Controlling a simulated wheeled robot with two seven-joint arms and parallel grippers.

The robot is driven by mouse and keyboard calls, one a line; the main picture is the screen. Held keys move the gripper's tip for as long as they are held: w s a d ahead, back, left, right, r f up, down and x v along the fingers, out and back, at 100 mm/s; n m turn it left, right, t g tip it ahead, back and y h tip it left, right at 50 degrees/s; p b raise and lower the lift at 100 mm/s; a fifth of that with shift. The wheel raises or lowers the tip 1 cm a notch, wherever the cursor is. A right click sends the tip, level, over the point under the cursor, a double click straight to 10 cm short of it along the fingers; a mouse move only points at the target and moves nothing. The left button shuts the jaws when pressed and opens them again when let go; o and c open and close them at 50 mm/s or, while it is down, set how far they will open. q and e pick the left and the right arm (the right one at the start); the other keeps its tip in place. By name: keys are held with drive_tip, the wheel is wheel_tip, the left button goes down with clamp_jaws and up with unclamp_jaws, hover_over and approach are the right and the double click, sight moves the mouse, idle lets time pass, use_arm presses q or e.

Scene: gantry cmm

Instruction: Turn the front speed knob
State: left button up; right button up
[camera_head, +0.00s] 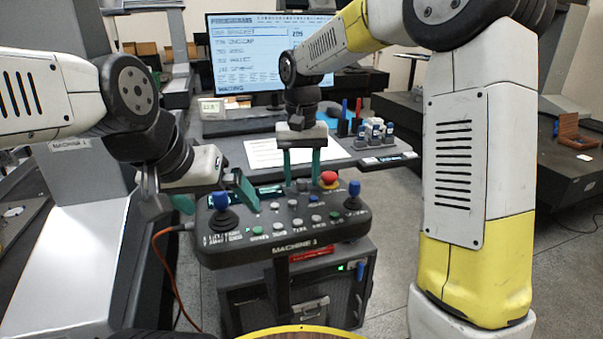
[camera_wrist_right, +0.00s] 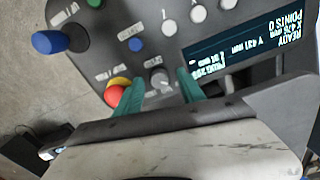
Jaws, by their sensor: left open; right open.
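The control box (camera_head: 280,236) labelled MACHINE 1 carries buttons, two blue-topped joysticks and a red stop button (camera_head: 328,179). A grey knob (camera_wrist_right: 160,80) sits between the red button and the display in the right wrist view; it shows small in the head view (camera_head: 302,185). My right gripper (camera_head: 302,172) is open above the box's back edge, green fingers pointing down. In the right wrist view its fingertips (camera_wrist_right: 162,82) are on either side of the knob; I cannot tell whether they touch it. My left gripper (camera_head: 214,196) is open at the box's left end, near the left joystick.
The left blue joystick (camera_head: 222,205) and right blue joystick (camera_head: 353,195) stand up from the box. The lit display (camera_wrist_right: 245,45) is beside the knob. Behind are a monitor (camera_head: 265,60), a white sheet (camera_head: 262,153) and a small rack (camera_head: 375,133). An orange cable (camera_head: 165,260) hangs at the left.

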sight(301, 180)
wheel_tip(301, 180, up, 7)
drive_tip(key=shift+f, duration=0.1)
drive_tip(key=shift+r, duration=0.5)
drive_tip(key=shift+d, duration=0.1)
drive_tip(key=s+d+f+t+y, duration=0.1)
drive_tip(key=s+d+t, duration=0.2)
drive_tip(key=s+d, duration=0.4)
drive_tip(key=s+d+f+t+y, duration=0.1)
drive_tip(key=s+d+t, duration=0.2)
drive_tip(key=s+d, duration=0.4)
drive_tip(key=s, duration=0.5)
drive_tip(key=shift+s+m, duration=0.4)
idle(0.6)
